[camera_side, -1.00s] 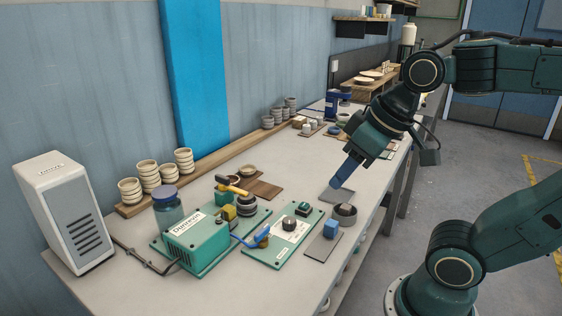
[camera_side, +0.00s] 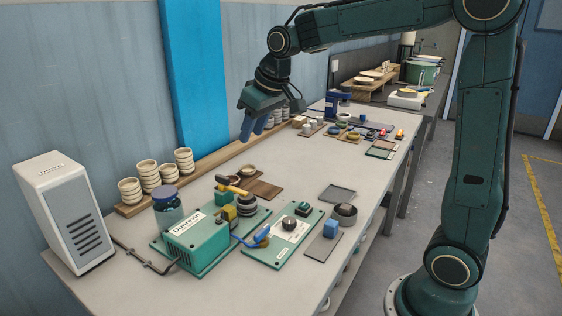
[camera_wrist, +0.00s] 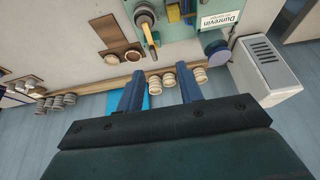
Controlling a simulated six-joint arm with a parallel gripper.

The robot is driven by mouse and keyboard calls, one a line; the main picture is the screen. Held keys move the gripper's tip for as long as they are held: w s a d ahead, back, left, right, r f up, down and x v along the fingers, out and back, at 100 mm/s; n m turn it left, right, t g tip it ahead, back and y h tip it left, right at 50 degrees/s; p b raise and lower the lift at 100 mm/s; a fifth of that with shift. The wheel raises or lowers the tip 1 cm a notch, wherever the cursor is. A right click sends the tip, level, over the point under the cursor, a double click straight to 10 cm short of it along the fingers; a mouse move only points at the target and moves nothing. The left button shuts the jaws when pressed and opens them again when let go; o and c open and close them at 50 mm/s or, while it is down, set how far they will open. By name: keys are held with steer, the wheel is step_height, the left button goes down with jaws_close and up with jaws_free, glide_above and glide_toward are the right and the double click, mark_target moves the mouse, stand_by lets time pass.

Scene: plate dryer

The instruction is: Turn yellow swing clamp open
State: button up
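The yellow swing clamp (camera_side: 232,188) has a yellow arm with a dark end and lies over the green machine base, behind the teal Dunnevin box (camera_side: 197,242). In the wrist view the clamp's yellow arm (camera_wrist: 148,34) shows near the top, beyond my fingertips. My gripper (camera_side: 254,130) hangs in the air near the wall, beyond the clamp and above the back of the bench, apart from it. In the wrist view the two blue fingers of my gripper (camera_wrist: 160,75) stand wide apart with nothing held between them.
A lidded jar (camera_side: 168,210) and a white vented unit (camera_side: 66,212) stand to the left. Stacked cups (camera_side: 184,161) line a wooden board along the wall. The bench beyond the panel has free room.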

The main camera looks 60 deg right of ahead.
glide_toward(222, 176)
steer(key=v, duration=0.5)
steer(key=shift+w+r, duration=0.1)
steer(key=shift+w, duration=0.05)
steer(key=shift+x, duration=6.85)
steer(key=shift+c, duration=0.5)
jaws_close()
